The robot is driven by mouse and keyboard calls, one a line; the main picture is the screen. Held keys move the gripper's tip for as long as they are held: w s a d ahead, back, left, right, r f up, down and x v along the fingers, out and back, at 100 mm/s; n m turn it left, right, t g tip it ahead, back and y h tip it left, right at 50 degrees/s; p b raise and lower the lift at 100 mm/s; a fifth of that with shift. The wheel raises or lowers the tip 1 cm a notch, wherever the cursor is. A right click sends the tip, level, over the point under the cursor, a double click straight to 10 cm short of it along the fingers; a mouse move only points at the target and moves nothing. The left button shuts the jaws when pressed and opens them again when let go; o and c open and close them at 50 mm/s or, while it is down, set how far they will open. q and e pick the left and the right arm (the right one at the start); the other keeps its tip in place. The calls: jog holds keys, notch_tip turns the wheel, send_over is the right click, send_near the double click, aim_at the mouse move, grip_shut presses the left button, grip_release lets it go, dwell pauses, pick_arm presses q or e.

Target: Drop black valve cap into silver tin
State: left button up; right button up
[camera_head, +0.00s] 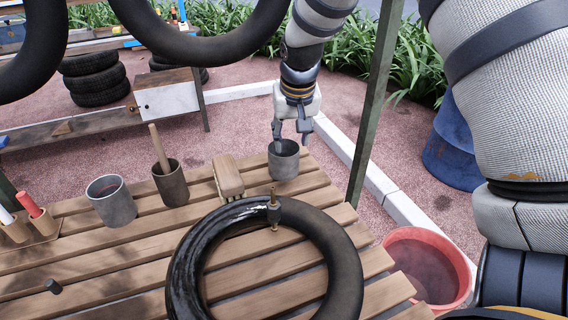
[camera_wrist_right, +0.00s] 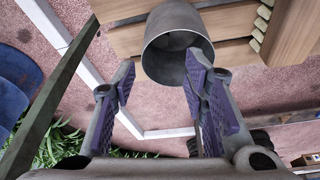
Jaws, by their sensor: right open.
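A small black cylinder (camera_head: 54,286), which looks like the valve cap, lies on the slatted table at the lower left. A silver-grey tin (camera_head: 284,160) stands upright at the table's far right corner; it also shows in the right wrist view (camera_wrist_right: 172,50). Another silver-grey tin (camera_head: 112,202) stands further left; I cannot tell which tin is meant. My right gripper (camera_head: 291,143) points down at the far right tin, its fingers open around or just above the rim. The wrist view shows the open fingers (camera_wrist_right: 163,78) with nothing clearly held. My left gripper is out of view.
A black tyre (camera_head: 345,265) with a valve stem (camera_head: 273,210) lies on the front of the table (camera_head: 110,270). A brush (camera_head: 228,176) and a dark pot (camera_head: 171,187) with a wooden handle stand near the tins. A red bucket (camera_head: 463,272) is off the right edge.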

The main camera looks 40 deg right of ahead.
jog(key=v, duration=1.2)
